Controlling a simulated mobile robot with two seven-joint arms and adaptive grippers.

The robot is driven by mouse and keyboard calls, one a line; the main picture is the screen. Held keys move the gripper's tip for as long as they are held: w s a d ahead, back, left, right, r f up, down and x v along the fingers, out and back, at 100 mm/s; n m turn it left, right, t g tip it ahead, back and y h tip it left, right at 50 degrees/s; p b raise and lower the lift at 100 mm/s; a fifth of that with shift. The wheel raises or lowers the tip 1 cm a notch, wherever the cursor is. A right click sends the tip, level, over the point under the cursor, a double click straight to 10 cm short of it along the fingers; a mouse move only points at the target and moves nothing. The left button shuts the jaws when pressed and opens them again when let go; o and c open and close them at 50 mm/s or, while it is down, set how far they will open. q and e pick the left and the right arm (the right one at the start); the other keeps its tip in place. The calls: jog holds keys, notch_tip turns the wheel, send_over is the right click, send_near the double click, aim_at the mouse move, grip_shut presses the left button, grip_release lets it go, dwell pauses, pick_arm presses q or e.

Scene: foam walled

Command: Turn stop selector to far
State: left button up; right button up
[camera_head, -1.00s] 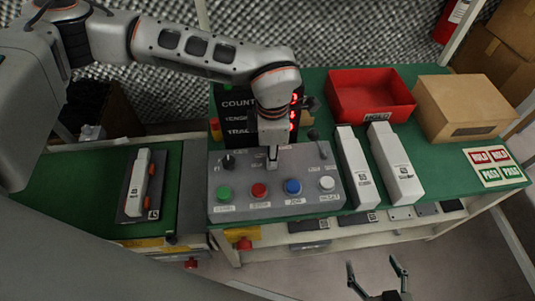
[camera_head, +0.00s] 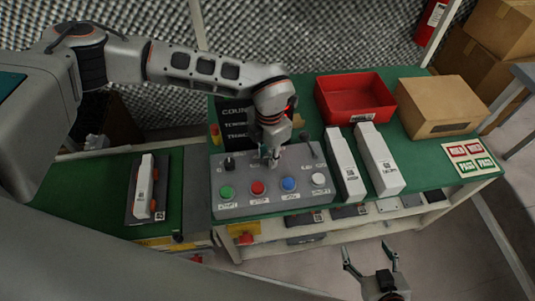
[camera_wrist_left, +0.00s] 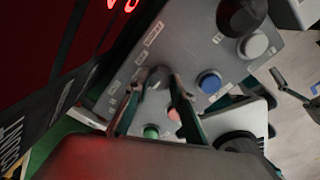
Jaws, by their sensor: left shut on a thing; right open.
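The grey control panel (camera_head: 300,205) stands on the green bench, with green, red, blue and white buttons along its front. My left gripper (camera_head: 271,160) points down at the panel's upper middle and is shut on a small selector there, which its fingers mostly hide in the head view. In the left wrist view, the fingers (camera_wrist_left: 158,88) stand on either side of the selector (camera_wrist_left: 156,76). Which way the selector points is unclear. My right gripper (camera_head: 368,248) is open and empty, low in front of the bench.
A dark display (camera_head: 234,120) stands behind. Two white boxes (camera_head: 345,165), a red bin (camera_head: 354,97) and a cardboard box (camera_head: 441,105) stand to the right.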

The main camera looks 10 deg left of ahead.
pick_arm(q)
jog(key=shift+s+f, duration=0.1)
jog(key=shift+f, duration=0.05)
jog(key=o, duration=1.1)
jog(key=shift+r, duration=0.35)
notch_tip(320, 180, up, 11)
jog(key=shift+d+r, duration=0.15)
jog(key=shift+r, duration=0.05)
jog(key=shift+s, duration=0.1)
